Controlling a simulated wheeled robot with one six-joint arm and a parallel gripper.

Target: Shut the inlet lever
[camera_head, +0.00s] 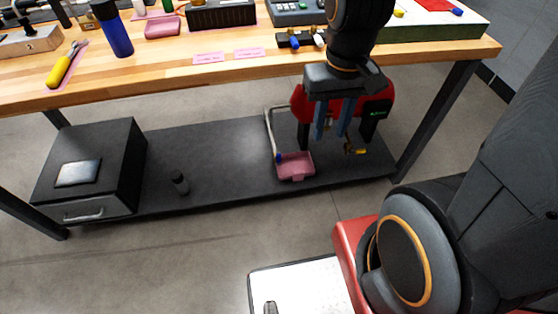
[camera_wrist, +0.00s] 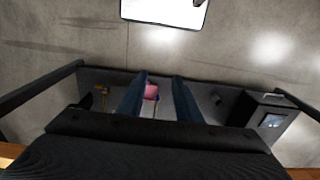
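A small brass fitting with a yellow lever-like handle (camera_head: 359,151) sits low at the front right of a red machine (camera_head: 374,103) on the lower shelf. I take it as the inlet lever, but it is too small to tell its setting. The brass fitting (camera_wrist: 101,91) also shows at left in the wrist view. My gripper (camera_head: 331,137) points down in front of the red machine, left of the lever and apart from it. In the wrist view my gripper (camera_wrist: 160,75) has its two blue fingers well apart with nothing held.
A pink tray (camera_head: 296,168) lies below a grey bent pipe (camera_head: 270,130) left of my gripper. A black drawer box (camera_head: 92,170) and a small dark cylinder (camera_head: 180,183) stand on the shelf (camera_head: 215,150). The wooden tabletop (camera_head: 170,65) overhangs, and a table leg (camera_head: 433,122) stands at right.

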